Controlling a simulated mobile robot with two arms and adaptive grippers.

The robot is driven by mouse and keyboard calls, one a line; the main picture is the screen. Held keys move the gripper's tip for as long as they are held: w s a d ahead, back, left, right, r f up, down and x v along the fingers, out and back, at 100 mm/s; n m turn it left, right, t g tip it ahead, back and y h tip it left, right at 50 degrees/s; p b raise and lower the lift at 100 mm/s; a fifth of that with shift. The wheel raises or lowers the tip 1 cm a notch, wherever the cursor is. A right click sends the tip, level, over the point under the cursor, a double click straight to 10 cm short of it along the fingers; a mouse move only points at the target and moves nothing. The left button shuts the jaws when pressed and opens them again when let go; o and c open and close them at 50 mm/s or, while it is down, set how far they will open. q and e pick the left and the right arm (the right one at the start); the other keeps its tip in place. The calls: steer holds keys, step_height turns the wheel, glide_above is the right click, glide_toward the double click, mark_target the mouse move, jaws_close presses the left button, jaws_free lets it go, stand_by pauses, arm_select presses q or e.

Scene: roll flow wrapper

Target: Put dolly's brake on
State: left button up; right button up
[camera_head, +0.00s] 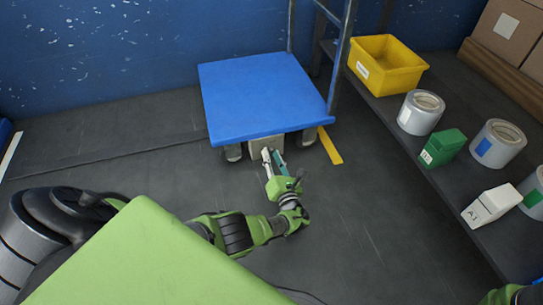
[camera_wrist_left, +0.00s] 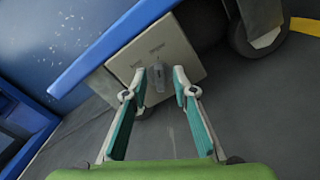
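The dolly (camera_head: 262,95) has a blue flat deck on wheels and stands by the blue wall. A beige box (camera_head: 258,146) sits under its front edge; the same box (camera_wrist_left: 182,50) fills the upper middle of the left wrist view. A small grey lever (camera_wrist_left: 157,78) sticks out from the face of the box. My left gripper (camera_head: 271,154) is in front of the box with its fingers apart. In the left wrist view my left gripper (camera_wrist_left: 160,74) has one fingertip on each side of the lever; I cannot tell whether either touches it. My right gripper is not in view.
A dark shelf (camera_head: 440,190) on the right holds a yellow bin (camera_head: 385,68), grey cans, a green box (camera_head: 441,148) and a white box (camera_head: 490,205). A yellow floor stripe (camera_head: 330,146) lies beside the dolly. The floor before the dolly is clear.

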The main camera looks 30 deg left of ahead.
arm_select(q)
steer(key=v, duration=0.7)
stand_by(0.5)
